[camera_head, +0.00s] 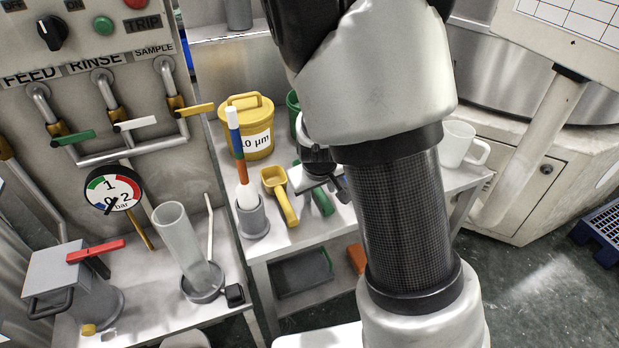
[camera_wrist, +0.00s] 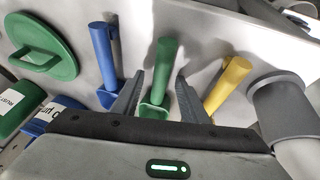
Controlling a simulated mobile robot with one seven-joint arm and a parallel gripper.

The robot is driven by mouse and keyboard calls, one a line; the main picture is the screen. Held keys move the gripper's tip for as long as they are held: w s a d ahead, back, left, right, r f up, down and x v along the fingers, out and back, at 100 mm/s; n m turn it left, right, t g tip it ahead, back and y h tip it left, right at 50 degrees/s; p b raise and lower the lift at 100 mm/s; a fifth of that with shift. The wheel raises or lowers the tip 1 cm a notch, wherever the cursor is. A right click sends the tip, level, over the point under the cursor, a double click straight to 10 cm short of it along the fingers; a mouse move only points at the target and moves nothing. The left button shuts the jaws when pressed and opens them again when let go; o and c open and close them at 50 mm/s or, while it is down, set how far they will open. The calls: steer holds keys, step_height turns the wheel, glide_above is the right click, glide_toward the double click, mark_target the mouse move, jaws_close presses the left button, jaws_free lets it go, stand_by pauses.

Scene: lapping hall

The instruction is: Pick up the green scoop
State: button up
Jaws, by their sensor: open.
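The green scoop (camera_wrist: 163,72) lies on the light table top, its handle pointing up in the wrist view. My gripper (camera_wrist: 160,84) is open, with one finger on each side of the green scoop; I cannot tell whether either finger touches it. The near end of the scoop is partly hidden by my gripper body. In the head view, part of the green scoop (camera_head: 322,201) shows below my gripper (camera_head: 330,184), and my arm hides the rest.
A blue scoop (camera_wrist: 104,58) lies left and a yellow scoop (camera_wrist: 229,83) right of the green one, both close to my fingers. A grey holder (camera_wrist: 284,108) stands farther right. A green lid (camera_wrist: 62,65) lies at left. A yellow bucket (camera_head: 247,118) stands behind.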

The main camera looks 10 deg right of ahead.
mark_target(319, 192)
steer(key=shift+f, duration=0.2)
jaws_close()
step_height(319, 192, up, 11)
steer(key=p, duration=0.5)
steer(key=shift+f, duration=0.2)
